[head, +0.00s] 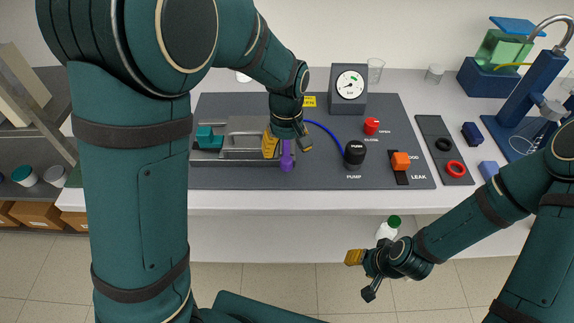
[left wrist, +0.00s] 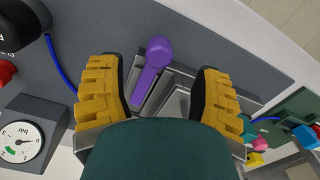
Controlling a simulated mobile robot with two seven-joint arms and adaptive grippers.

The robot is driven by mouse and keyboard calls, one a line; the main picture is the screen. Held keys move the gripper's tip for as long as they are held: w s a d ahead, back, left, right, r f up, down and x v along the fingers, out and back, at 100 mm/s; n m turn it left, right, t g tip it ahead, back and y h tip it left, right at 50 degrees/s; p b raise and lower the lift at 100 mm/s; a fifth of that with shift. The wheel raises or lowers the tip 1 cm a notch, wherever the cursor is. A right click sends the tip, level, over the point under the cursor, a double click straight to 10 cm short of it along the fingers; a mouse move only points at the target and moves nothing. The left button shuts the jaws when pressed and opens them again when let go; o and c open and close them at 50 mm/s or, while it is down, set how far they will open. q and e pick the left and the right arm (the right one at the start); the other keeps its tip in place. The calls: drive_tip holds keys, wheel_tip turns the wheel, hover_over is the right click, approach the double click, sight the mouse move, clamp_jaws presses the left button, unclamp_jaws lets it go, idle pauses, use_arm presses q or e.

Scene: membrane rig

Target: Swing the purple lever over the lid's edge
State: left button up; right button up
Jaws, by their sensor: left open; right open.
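The purple lever (head: 287,158) stands at the right end of the grey metal rig (head: 240,154), whose lid is partly hidden behind my left arm. My left gripper (head: 287,146) is open at the lever. In the left wrist view the purple lever (left wrist: 152,68) lies between the two yellow fingers of my left gripper (left wrist: 160,92), closer to the left finger, with a gap to the right one. I cannot tell whether a finger touches it. My right gripper (head: 362,272) is open and empty, in front of the table's front edge.
A teal block (head: 209,137) sits at the rig's left. A pressure gauge (head: 349,84), a blue hose (head: 326,130), a black pump knob (head: 355,152), a red knob (head: 372,125) and an orange knob (head: 400,160) stand to the right on the dark panel. A white bottle (head: 387,230) is near my right gripper.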

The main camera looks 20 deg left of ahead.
sight(286, 160)
use_arm(q)
wheel_tip(286, 160, down, 6)
drive_tip(key=shift+f+b, duration=0.2)
drive_tip(key=shift+b, duration=0.4)
clamp_jaws()
